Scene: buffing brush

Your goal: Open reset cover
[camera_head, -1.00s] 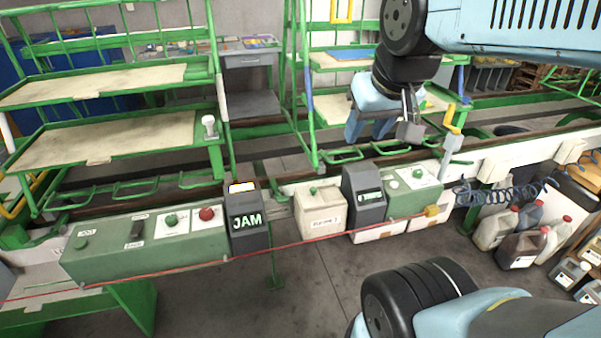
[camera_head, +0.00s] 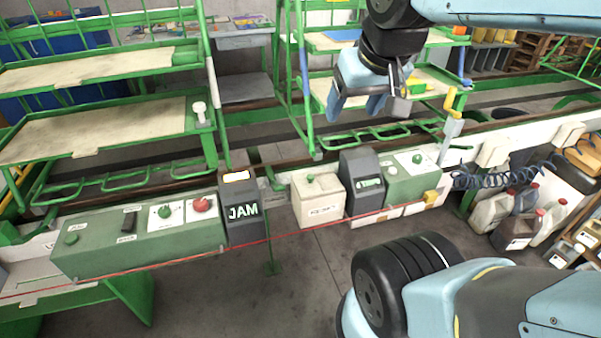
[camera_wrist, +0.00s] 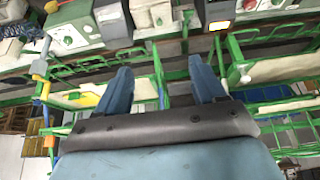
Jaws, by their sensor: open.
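A dark grey sloped cover (camera_head: 361,183) with a small green-and-white label stands on the control row; its lettering is too small to read surely. It looks closed. A similar dark box marked JAM (camera_head: 243,210), with a lit yellow top, stands further left. My gripper (camera_head: 356,112) is open and empty, above and behind the row, apart from both. In the wrist view, the blue fingers (camera_wrist: 160,72) are spread with nothing between them. The grey cover (camera_wrist: 112,20) shows there at the top, left of the JAM box (camera_wrist: 219,12).
A cream box (camera_head: 319,205) with a green button stands between the dark boxes. Green control panels (camera_head: 140,235) and (camera_head: 412,178) flank them. A red cord (camera_head: 300,235) runs along the front. Green racks (camera_head: 100,130) stand behind. Jugs (camera_head: 515,228) sit at right.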

